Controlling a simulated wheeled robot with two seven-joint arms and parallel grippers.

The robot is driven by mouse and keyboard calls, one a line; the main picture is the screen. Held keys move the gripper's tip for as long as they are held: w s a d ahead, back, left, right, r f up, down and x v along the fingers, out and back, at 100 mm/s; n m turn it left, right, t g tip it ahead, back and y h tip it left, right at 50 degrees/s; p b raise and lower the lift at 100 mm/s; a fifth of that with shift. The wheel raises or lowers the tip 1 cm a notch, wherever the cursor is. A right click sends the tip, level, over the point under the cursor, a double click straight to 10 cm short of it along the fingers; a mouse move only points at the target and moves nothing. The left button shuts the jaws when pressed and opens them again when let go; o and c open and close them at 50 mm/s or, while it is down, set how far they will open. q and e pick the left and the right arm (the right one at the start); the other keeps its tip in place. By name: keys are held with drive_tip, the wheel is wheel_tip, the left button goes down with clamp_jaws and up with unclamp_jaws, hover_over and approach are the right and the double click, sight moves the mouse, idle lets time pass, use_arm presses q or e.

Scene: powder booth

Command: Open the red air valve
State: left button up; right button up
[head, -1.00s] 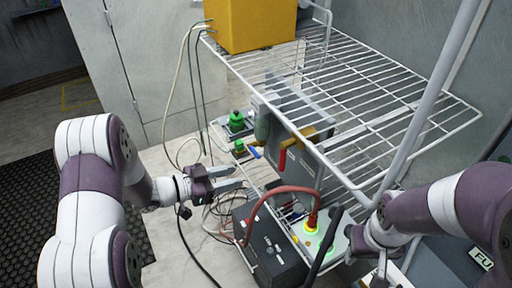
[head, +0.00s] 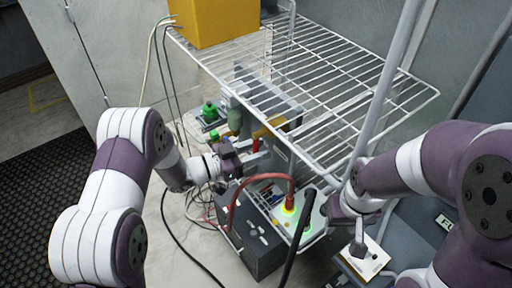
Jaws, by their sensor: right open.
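The red valve handle (head: 255,144) is a short lever below the wire shelf, beside a yellow part (head: 271,127) on a grey box. Only part of the red handle shows. My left gripper (head: 262,153) reaches in from the left with its fingers apart, its tips close to the red handle. I cannot tell whether a finger touches it. My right gripper (head: 356,238) is open near the lower right, beyond the shelf post and well away from the valve.
A white wire shelf (head: 335,80) with a yellow box (head: 215,22) hangs over the valve. Green-topped fittings (head: 210,112) sit behind my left gripper. Loose cables hang at the left.

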use_arm(q)
clamp_jaws()
drive_tip(key=shift+w, duration=0.1)
drive_tip(key=w+a+r+m+t+y+b, duration=0.1)
drive_tip(key=w+a+r+m+y+b, duration=0.2)
drive_tip(key=m+b, duration=1.2)
drive_tip(key=shift+w+r+m+t+y+b, duration=0.35)
drive_tip(key=shift+w+r+b, duration=0.35)
drive_tip(key=shift+r+b, duration=0.5)
drive_tip(key=shift+a, duration=0.15)
